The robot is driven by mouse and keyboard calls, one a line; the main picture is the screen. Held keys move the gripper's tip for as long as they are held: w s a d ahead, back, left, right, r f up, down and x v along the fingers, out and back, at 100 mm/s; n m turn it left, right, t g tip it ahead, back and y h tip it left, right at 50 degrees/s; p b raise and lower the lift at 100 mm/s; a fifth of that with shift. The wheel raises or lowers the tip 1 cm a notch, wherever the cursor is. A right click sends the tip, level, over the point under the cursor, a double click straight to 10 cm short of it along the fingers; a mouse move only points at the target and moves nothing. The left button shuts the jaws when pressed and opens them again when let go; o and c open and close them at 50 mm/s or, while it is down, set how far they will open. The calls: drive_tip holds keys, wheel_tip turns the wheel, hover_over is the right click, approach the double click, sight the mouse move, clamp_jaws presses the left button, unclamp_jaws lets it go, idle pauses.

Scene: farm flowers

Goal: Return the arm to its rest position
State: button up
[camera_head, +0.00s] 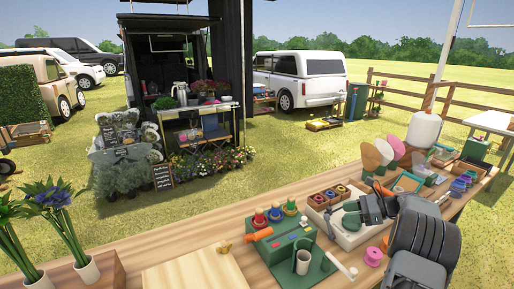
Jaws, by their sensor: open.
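My arm (425,240) comes in at the lower right, over the right part of the wooden table (150,255). Its end, my gripper (374,204), points left above the table, over the edge of a pale tray (345,236) with a green round piece. The gripper is small and dark in this view. Its jaws are open, and I see nothing held between them. What lies right behind the arm is hidden.
Fan-shaped paddles (385,150) and a white bottle (423,129) stand behind. Potted blue flowers (60,215) are far left.

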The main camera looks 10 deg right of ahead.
drive_tip(key=s+a+r+n+g+h, duration=0.1)
drive_tip(key=s+a+r+n+h, duration=0.15)
drive_tip(key=a, duration=0.35)
drive_tip(key=s+a+r+n+g+h, duration=0.1)
drive_tip(key=s+a+n+g, duration=0.1)
drive_tip(key=a+n, duration=0.25)
drive_tip(key=s+a+r+n+g+h, duration=0.1)
drive_tip(key=s+a+r+n+h, duration=0.1)
drive_tip(key=a, duration=0.4)
drive_tip(key=s+a+n+t+h+p, duration=0.1)
drive_tip(key=s+a+n+h, duration=0.2)
drive_tip(key=s+n, duration=0.4)
drive_tip(key=s+a+n+t+h, duration=0.1)
drive_tip(key=s+a+n+h, duration=0.2)
drive_tip(key=s+a+n, duration=0.2)
drive_tip(key=s+n, duration=0.2)
drive_tip(key=s, duration=0.1)
drive_tip(key=shift+s+f+h+p, duration=0.35)
drive_tip(key=shift+s, duration=0.05)
